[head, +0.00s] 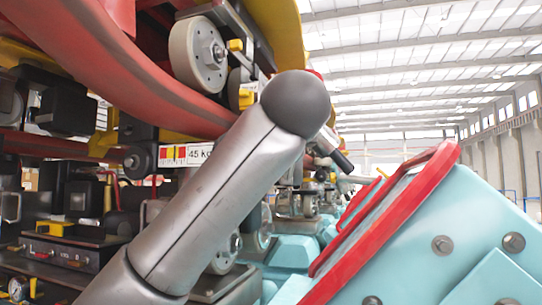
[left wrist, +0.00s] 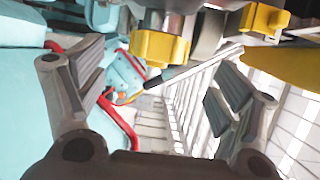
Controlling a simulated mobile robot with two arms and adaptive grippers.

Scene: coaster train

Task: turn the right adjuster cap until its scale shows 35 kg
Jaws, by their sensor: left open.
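My left gripper (left wrist: 160,80) is open in the left wrist view, its ribbed fingers wide apart with nothing held between them. A yellow cap-like part (left wrist: 160,48) shows beyond the fingers, near the upper middle, apart from both. I cannot tell whether it is the right adjuster cap. A second yellow part (left wrist: 264,18) is at the upper right. In the head view a white label (head: 187,155) with red and yellow bars reads 45 KG; its right end is hidden behind my left arm. My right gripper is in neither view.
A thick red rail (head: 110,70) crosses the upper left above the label. A grey wheel (head: 198,54) hangs beside it. A light blue body with a red rim (head: 385,225) fills the lower right. A light rod with a dark end (left wrist: 165,76) crosses behind my fingers.

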